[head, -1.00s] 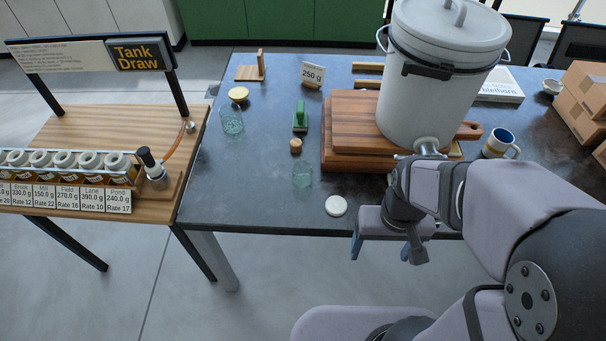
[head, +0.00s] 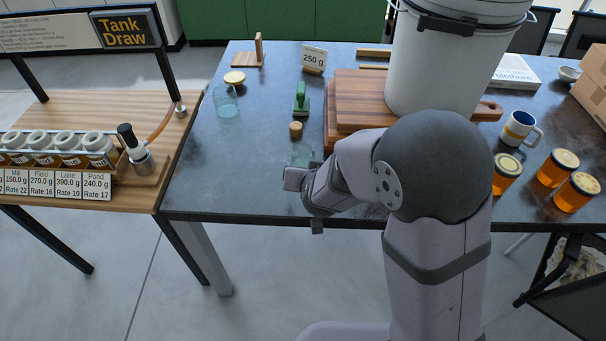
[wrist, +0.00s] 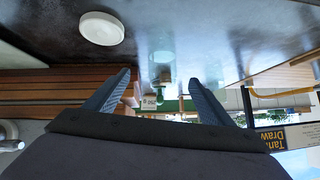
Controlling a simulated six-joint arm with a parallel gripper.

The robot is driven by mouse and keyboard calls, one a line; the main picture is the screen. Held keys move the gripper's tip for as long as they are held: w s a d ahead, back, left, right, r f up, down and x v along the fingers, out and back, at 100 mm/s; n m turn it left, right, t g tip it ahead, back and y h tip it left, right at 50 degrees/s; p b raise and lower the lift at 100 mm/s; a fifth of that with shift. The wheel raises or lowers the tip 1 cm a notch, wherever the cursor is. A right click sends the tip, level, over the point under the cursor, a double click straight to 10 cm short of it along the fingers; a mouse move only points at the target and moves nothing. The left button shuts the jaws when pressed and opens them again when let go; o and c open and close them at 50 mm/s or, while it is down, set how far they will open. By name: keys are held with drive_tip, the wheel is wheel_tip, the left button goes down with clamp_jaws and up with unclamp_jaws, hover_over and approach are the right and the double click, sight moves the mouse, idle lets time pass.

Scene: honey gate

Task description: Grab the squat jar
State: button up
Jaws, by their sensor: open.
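Two clear glass jars stand on the dark table. A short one (head: 301,151) is just beyond my gripper (head: 304,203) in the head view, its lower part hidden by my arm. The other jar (head: 226,101) stands farther back left. I cannot tell for sure which is the squat jar. My gripper is low at the table's front edge, open and empty. In the wrist view its two fingers (wrist: 160,98) are spread apart, with nothing held between them.
A white lid (wrist: 101,28) shows in the wrist view. Wooden boards (head: 345,103) bear a white tank (head: 450,70). A mug (head: 517,129) and amber jars (head: 557,167) stand right.

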sight(300, 164)
drive_tip(key=w+a+f+t+b, duration=0.1)
drive_tip(key=b, duration=0.1)
drive_tip(key=w+a+f+t+h+b, duration=0.1)
drive_tip(key=f+b, duration=0.1)
drive_tip(key=w+a+f+m+t+h+b, duration=0.1)
drive_tip(key=f+t, duration=0.1)
drive_tip(key=shift+f+b, duration=0.2)
drive_tip(key=shift+b, duration=0.2)
drive_tip(key=shift+s+a+f+t+h+b, duration=0.2)
drive_tip(key=shift+t+h+b, duration=0.25)
drive_tip(key=shift+b, duration=0.15)
drive_tip(key=shift+s+a+f+t+h+b, duration=0.1)
drive_tip(key=shift+f+t+h+b, duration=0.05)
drive_tip(key=shift+t+h+b, duration=0.3)
drive_tip(key=shift+s+m+t+h+b, duration=0.3)
drive_tip(key=shift+s+t+h+b, duration=0.15)
drive_tip(key=shift+b, duration=0.2)
drive_tip(key=shift+r, duration=0.2)
drive_tip(key=shift+r+p+x, duration=0.15)
drive_tip(key=shift+p+x, duration=0.05)
drive_tip(key=shift+x, duration=1.6)
drive_tip(key=shift+r+p+x, duration=0.15)
drive_tip(key=shift+x, duration=1.7)
drive_tip(key=shift+a, duration=0.1)
drive_tip(key=c, duration=1.2)
